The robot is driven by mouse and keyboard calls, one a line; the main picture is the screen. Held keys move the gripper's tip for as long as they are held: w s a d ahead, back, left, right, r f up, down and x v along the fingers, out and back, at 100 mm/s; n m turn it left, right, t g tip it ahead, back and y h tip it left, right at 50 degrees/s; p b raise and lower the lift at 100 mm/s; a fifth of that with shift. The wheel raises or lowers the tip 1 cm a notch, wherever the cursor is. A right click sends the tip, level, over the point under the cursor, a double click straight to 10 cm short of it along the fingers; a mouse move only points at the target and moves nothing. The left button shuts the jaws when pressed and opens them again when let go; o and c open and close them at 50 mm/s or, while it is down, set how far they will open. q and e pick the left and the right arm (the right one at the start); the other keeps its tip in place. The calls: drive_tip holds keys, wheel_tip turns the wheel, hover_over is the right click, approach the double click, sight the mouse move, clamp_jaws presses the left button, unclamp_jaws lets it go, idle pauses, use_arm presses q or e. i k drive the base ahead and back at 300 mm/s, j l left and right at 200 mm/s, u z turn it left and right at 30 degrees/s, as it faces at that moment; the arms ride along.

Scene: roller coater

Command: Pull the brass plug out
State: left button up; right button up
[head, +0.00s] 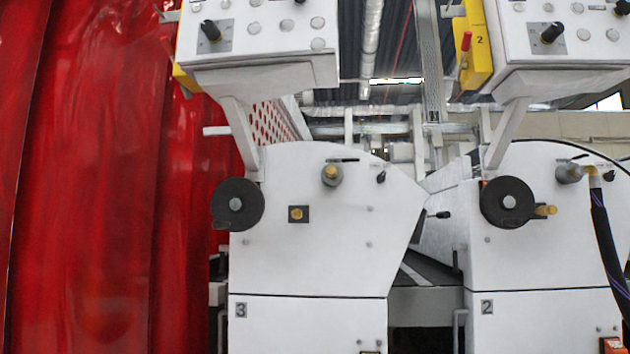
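A brass plug (331,173) sits in a round grey fitting near the top of the white machine side marked 3. A second brass-coloured piece (297,213) sits on a small dark square plate lower left of it. A third brass-coloured piece (545,211) sticks out beside the black handwheel of the machine marked 2. I cannot tell for certain which of them the task names. Neither of my grippers is in view.
Machine 3 carries a black handwheel (237,205); machine 2 has another handwheel (509,203). A black hose (606,247) hangs from a brass elbow at the right. Control boxes (262,40) overhang above. Glossy red sheeting (90,180) fills the left. A gap separates the machines.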

sight(331, 171)
drive_tip(key=i+j, duration=0.25)
drive_tip(key=i+j+z, duration=0.15)
drive_tip(key=j, duration=0.3)
drive_tip(key=i+j, duration=0.35)
drive_tip(key=i+j+z, duration=0.15)
drive_tip(key=j, duration=0.25)
drive_tip(key=i+j, duration=0.35)
drive_tip(key=i+j+z, duration=0.1)
drive_tip(key=j, duration=0.35)
drive_tip(key=i, duration=0.1)
